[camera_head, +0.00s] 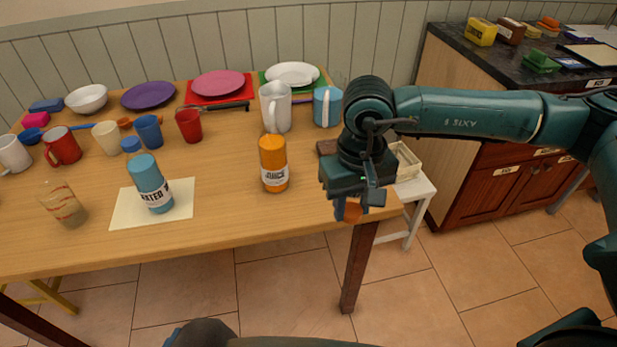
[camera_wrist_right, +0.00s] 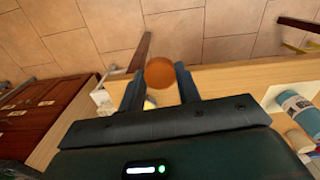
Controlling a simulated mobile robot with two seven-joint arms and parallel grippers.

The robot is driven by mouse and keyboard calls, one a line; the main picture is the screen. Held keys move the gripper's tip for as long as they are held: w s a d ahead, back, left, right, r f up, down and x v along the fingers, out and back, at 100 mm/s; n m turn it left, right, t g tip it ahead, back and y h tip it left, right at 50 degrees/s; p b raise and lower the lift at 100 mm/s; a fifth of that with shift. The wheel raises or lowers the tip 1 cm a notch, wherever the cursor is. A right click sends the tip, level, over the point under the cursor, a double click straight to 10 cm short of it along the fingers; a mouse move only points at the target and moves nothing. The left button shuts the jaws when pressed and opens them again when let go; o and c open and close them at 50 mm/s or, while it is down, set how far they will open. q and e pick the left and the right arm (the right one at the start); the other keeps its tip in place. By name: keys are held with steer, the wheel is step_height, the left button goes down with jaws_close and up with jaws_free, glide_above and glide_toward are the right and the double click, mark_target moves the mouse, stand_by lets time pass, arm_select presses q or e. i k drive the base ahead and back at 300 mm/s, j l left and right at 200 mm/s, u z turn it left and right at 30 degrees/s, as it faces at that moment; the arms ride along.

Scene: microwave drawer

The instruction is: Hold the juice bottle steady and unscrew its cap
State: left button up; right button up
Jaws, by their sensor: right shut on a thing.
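The orange juice bottle (camera_head: 273,165), with a white label reading JUICE, stands upright on the wooden table near its front edge. No separate cap is visible on its top. My right gripper (camera_head: 358,203) is to the right of the bottle and apart from it, near the table's front right corner. It is shut on a round orange-brown cap (camera_head: 351,212). The cap (camera_wrist_right: 160,72) shows between the two fingertips in the right wrist view. My left gripper is in neither view, and nothing is seen holding the bottle.
A blue bottle (camera_head: 151,184) stands on a cream mat (camera_head: 121,213) left of the juice bottle. A glass (camera_head: 64,205) is further left. Mugs, plates and a white pitcher (camera_head: 275,108) fill the back of the table (camera_head: 230,222). The front strip between the bottles is clear.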

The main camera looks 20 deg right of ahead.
mark_target(271, 143)
steer(key=l+u, duration=0.1)
steer(key=u, duration=0.3)
steer(key=l+u, duration=0.15)
steer(key=u, duration=0.25)
steer(key=l+u, duration=0.1)
steer(key=u, duration=0.3)
steer(key=k+l+u, duration=0.15)
steer(key=l+u, duration=0.2)
steer(key=k+l+u, duration=0.2)
steer(key=l+u, duration=0.15)
steer(key=k+l+u, duration=0.1)
steer(key=k+l, duration=0.25)
steer(key=l, duration=0.2)
steer(key=k+l+u, duration=0.1)
steer(key=k+l, duration=0.3)
steer(key=l, duration=0.15)
